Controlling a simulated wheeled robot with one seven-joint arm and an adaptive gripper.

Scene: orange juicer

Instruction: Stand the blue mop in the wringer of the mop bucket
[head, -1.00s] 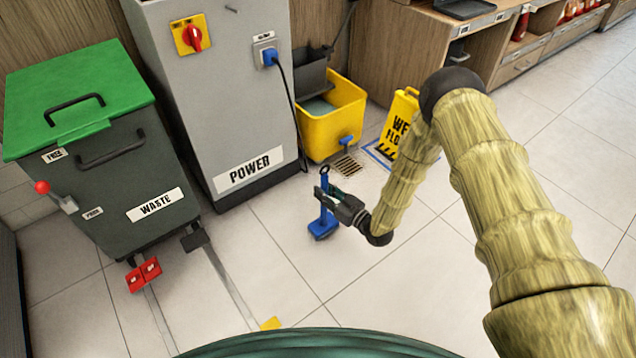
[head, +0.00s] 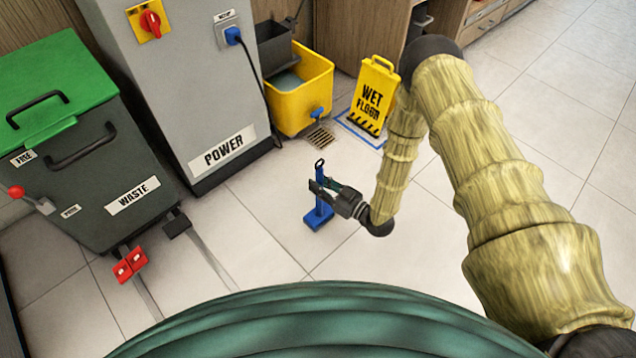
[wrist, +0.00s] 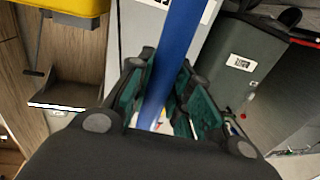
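The blue mop (head: 319,207) is upright in my gripper (head: 335,190), with a black ring at its top and a blue foot low over the floor. I cannot tell whether the foot touches the floor. In the wrist view its blue shaft (wrist: 176,50) passes between the green-padded fingers of my gripper (wrist: 163,105), which is shut on it. The yellow mop bucket (head: 303,104) stands beyond it at upper centre, against the wooden counter. The dark grey wringer (head: 275,48) sits at the bucket's back left. The mop is apart from both.
A grey POWER cabinet (head: 185,105) with a hanging black cable stands left of the bucket. A green-lidded waste bin (head: 85,165) is further left. A yellow wet floor sign (head: 374,95) stands right of the bucket, near a floor drain (head: 320,137).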

